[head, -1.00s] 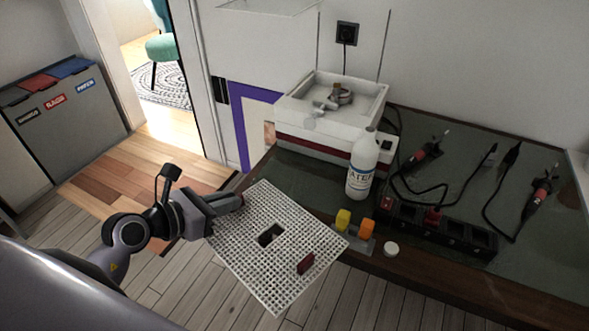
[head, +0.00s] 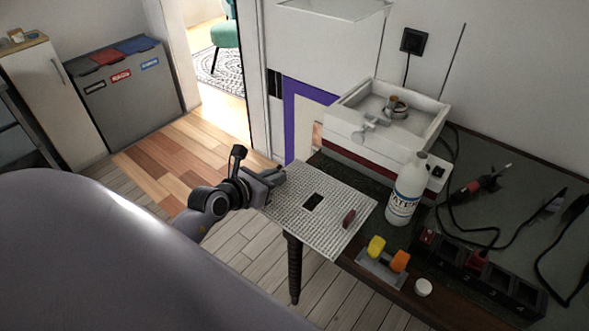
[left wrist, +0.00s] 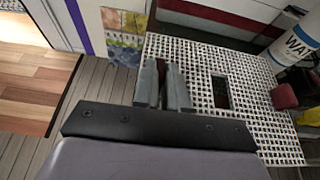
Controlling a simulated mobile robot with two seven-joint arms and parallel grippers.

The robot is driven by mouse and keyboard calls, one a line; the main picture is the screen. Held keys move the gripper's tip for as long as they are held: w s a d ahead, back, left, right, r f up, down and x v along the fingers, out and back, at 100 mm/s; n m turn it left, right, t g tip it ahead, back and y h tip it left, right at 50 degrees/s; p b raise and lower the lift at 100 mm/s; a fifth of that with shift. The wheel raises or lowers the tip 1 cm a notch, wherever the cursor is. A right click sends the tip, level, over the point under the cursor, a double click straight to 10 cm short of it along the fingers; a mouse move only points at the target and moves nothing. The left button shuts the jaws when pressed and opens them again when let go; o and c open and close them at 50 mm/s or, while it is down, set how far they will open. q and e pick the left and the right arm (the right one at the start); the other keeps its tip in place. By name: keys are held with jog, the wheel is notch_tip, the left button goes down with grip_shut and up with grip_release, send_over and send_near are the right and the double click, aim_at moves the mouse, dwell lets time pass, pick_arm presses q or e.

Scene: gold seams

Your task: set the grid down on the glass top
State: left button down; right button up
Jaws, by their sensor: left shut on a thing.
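The grid (left wrist: 250,115) looks roughly level and covers the left front corner of the bench, partly out over the floor. The glass top (head: 462,195) is dark green and glossy. Whether the grid touches it, I cannot tell. My right gripper is not in view.
A white water bottle (head: 406,190) stands close to the grid's right side. Behind is a white machine with a basin (head: 345,120). Yellow and orange knobs (head: 376,246), a white cap (head: 423,287), a black socket strip (head: 490,275) and corded tools (head: 480,185) crowd the right.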

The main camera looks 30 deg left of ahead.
aim_at(294, 171)
pick_arm(q)
jog(key=w, duration=0.7)
jog(key=shift+w+d, duration=0.3)
jog(key=shift+d, duration=0.05)
jog(key=shift+f+b, duration=0.4)
jog(key=shift+f, duration=1.3)
jog(key=shift+f, duration=0.15)
jog(key=c, duration=1.2)
grip_release()
jog(key=shift+o, duration=0.2)
